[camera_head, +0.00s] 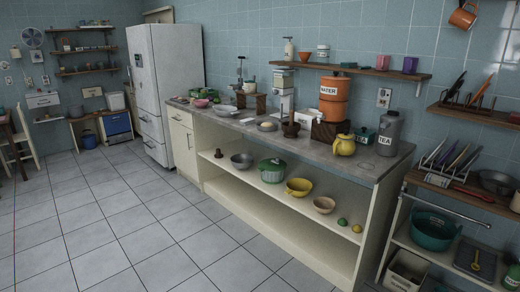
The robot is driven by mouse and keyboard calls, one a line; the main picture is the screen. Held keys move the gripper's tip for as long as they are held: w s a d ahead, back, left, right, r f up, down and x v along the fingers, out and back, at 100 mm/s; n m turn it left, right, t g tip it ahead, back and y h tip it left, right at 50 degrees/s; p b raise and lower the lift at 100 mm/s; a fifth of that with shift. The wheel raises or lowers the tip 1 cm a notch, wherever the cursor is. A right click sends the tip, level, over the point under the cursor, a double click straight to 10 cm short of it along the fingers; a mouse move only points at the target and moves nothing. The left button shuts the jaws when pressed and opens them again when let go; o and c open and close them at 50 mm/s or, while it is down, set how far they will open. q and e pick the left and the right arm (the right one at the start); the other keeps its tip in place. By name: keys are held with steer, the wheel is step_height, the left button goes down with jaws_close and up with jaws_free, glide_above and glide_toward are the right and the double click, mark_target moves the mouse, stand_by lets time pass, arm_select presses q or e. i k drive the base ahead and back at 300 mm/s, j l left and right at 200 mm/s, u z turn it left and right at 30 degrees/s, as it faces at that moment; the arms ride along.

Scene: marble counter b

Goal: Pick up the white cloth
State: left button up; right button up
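I cannot clearly make out a white cloth. A small flat white thing (247,121) lies on the grey counter top (375,167), left of a plate with something yellow on it (267,126). It is too small to tell whether it is cloth. Another white thing (515,202) is cut off at the right edge and is also unclear. Neither of my grippers is in view.
The counter carries an orange water container (334,98), a yellow teapot (345,146) and a grey tea jar (389,132). Bowls and a green pot (272,171) stand on the open shelf below. A white fridge (168,85) stands left. The tiled floor (130,235) in front is clear.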

mark_target(248, 121)
steer(key=i+l, duration=0.1)
steer(key=i, duration=0.65)
steer(key=i+l+u, duration=0.1)
steer(key=i, duration=0.65)
steer(key=i+l, duration=0.15)
steer(key=i, duration=0.55)
steer(key=i+j+u, duration=0.05)
